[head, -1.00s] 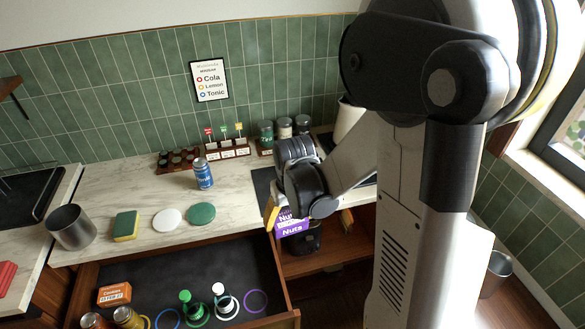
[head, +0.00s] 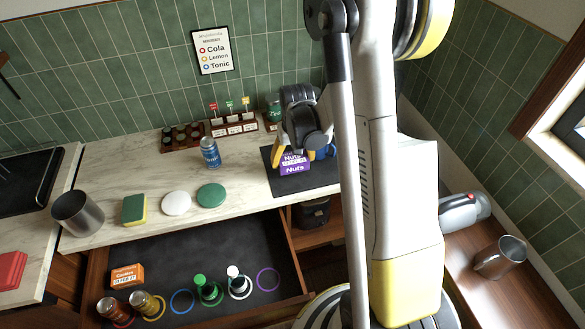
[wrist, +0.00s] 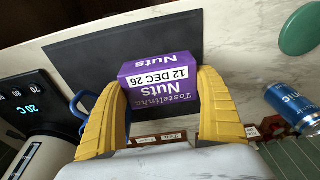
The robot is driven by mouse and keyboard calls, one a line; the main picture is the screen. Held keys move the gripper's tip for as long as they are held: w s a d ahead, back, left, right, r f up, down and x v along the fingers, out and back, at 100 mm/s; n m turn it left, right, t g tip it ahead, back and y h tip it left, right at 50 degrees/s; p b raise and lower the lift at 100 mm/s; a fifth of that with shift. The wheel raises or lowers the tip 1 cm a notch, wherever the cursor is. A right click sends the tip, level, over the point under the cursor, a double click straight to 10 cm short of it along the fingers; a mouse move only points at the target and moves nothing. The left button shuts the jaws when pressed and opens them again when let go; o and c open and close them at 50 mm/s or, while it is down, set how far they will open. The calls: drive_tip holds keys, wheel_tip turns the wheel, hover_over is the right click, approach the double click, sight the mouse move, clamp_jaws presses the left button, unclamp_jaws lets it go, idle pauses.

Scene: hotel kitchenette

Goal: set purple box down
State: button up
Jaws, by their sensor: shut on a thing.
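The purple box (head: 294,163) is labelled Nuts and 12 DEC 26. It is at or just above the dark mat (head: 322,178) on the right part of the counter; I cannot tell whether it touches the mat. In the wrist view the purple box (wrist: 160,84) sits between the yellow fingers of my gripper (wrist: 160,105), which are closed on its two sides. In the head view my gripper (head: 298,148) is partly hidden by its own wrist and arm. The dark mat (wrist: 75,60) lies beyond the box in the wrist view.
A blue mug (wrist: 84,104) is close beside the left finger in the wrist view. A blue can (head: 209,152), green disc (head: 211,195), white disc (head: 176,203) and sponge (head: 134,209) stand to the left. An open drawer (head: 240,240) is in front, and a condiment rack (head: 232,126) behind.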

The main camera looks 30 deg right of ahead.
sight(292, 168)
drive_tip(key=shift+w+f, duration=0.2)
drive_tip(key=shift+f+b, duration=0.5)
drive_tip(key=shift+f, duration=1.4)
drive_tip(key=shift+f, duration=0.2)
drive_tip(key=o, duration=1.2)
drive_tip(key=shift+c, duration=0.2)
drive_tip(key=shift+r, duration=0.15)
